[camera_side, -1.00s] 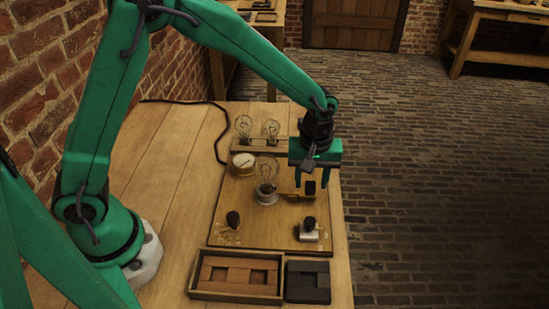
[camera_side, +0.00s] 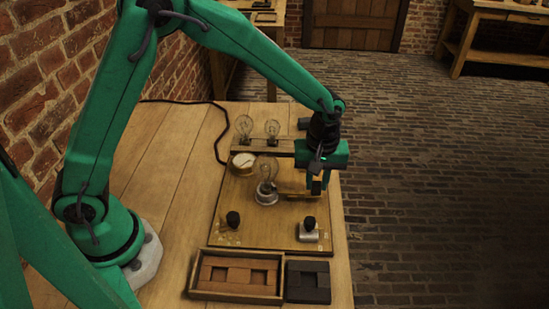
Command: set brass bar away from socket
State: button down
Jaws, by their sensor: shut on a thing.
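My gripper (camera_side: 317,186) is at the right side of the wooden board, fingers pointing down and closed. It is shut on the brass bar (camera_side: 293,196), a thin yellowish strip that reaches left from the fingers toward the bulb. The fingers and a dark block between them hide the bar's right end. The socket (camera_side: 267,198) is a pale round base in the middle of the board, with a clear glass bulb (camera_side: 267,172) upright in it. I cannot tell whether the bar's left end touches the socket or whether the bar is lifted.
A gauge (camera_side: 243,160) and two bulbs (camera_side: 243,126) stand behind. Black knobs (camera_side: 233,219) are at the board's front left and right (camera_side: 309,223). A wooden tray (camera_side: 237,296) and dark block (camera_side: 307,281) lie in front. The table's right edge is close.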

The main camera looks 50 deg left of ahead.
jog(key=shift+w+d, duration=0.45)
jog(key=c, duration=1.2)
grip_release()
jog(key=shift+c, duration=0.2)
jog(key=shift+r, duration=0.1)
notch_tip(320, 180, up, 8)
jog(key=shift+a, duration=0.1)
